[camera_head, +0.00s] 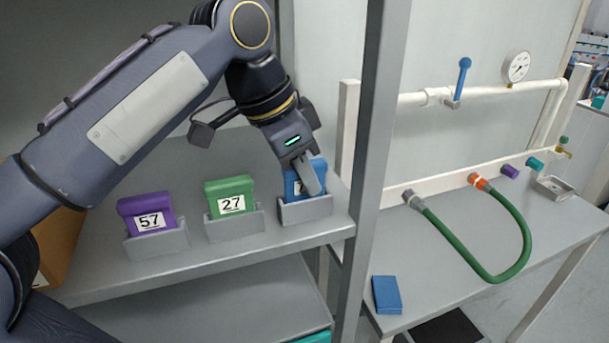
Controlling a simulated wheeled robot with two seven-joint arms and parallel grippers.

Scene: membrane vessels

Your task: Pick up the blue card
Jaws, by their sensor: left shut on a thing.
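The blue card (293,185) stands in the rightmost grey holder (306,210) on the shelf, its label mostly hidden by my gripper. My left gripper (308,180) reaches down over it from above and is shut on the card. The card's lower part is still inside the holder. My right gripper is not in view.
A purple card (147,210) marked 57 and a green card (230,192) marked 27 stand in holders to the left. A grey post (375,150) rises just right of the blue card. Beyond it, a table (440,270) bears a blue block (387,295) and a green hose (480,268).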

